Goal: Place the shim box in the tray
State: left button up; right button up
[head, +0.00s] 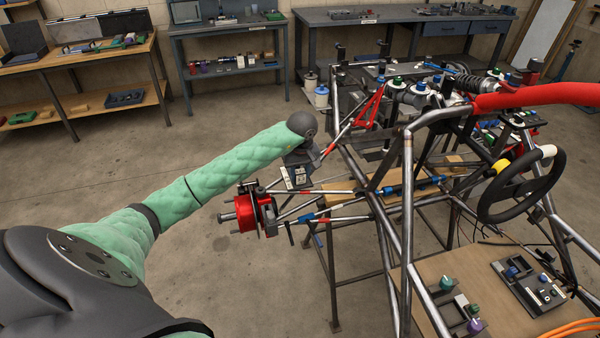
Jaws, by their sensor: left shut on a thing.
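My left arm reaches out from the lower left to the front corner of the tube chassis. Its gripper (297,178) is small in view and shut on a small white and dark box, which looks like the shim box (299,178). The box is above or beside the red brake caliper (257,213) and the suspension arms; I cannot tell whether it touches them. A dark tray with small parts (537,291) lies on the wooden board at the lower right; I cannot tell if it is the task's tray. My right gripper is out of view.
The tube chassis (405,200) stands on a metal stand, with a black steering wheel (521,186) and a red padded tube (535,96). Workbenches with tools line the back wall. Another dark tray (125,98) sits on the left bench's lower shelf. Floor left of the chassis is clear.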

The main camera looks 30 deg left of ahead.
aim_at(301, 173)
pick_arm(q)
jog(key=shift+f, duration=0.15)
jog(key=o, duration=1)
jog(key=shift+r, duration=0.2)
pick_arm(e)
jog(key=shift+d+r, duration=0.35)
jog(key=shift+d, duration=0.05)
pick_arm(q)
jog(key=r, duration=0.3)
jog(key=r+p, duration=0.1)
jog(key=r, duration=0.2)
jog(key=d+r+p, duration=0.1)
jog(key=r, duration=0.3)
jog(key=shift+s, duration=0.35)
jog(key=shift+s+r, duration=0.1)
jog(key=shift+r, duration=0.8)
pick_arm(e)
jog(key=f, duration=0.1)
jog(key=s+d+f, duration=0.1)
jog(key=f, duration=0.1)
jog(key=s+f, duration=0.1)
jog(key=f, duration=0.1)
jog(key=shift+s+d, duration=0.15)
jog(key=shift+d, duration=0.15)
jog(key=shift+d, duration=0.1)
pick_arm(q)
jog(key=shift+d, duration=0.15)
